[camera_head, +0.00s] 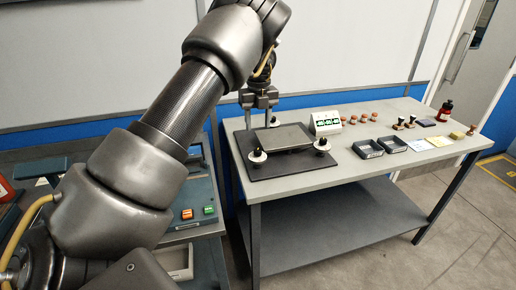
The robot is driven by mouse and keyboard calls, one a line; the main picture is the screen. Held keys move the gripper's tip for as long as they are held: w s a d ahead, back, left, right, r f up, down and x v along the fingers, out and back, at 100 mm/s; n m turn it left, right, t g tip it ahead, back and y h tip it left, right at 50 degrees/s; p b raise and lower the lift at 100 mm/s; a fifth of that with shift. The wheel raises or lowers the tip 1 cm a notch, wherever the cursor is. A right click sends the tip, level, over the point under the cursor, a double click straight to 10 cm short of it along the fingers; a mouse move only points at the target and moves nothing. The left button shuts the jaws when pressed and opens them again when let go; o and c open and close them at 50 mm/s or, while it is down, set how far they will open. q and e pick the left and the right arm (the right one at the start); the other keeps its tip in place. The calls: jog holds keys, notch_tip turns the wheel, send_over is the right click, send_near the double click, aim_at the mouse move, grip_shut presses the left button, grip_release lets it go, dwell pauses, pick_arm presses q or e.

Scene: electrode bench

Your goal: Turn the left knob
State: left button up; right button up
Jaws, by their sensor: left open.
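The left knob (257,156), dark on a white round base, sits at the left front of a dark baseplate (290,170) on the bench. A similar right knob (321,145) is at the right of a grey plate (290,137). My left gripper (259,121) points down with its fingers apart and empty. In the picture it is just above and behind the left knob; I cannot tell the exact gap. My arm crosses the left half of the view. My right gripper is not in view.
The grey bench (350,172) also holds a small display box (326,122), several orange-brown pieces, two dark trays (368,149) and a dark bottle (445,111). A second unit with orange and green buttons (209,210) stands at left, partly behind my arm.

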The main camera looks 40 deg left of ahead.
aim_at(258, 150)
pick_arm(q)
notch_tip(258, 150, down, 9)
jog(key=shift+r+p, duration=0.15)
jog(key=shift+p, duration=0.3)
jog(key=shift+f, duration=0.6)
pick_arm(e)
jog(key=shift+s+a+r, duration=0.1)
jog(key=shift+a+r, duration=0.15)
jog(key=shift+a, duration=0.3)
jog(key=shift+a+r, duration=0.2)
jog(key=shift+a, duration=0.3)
pick_arm(q)
jog(key=c, duration=1)
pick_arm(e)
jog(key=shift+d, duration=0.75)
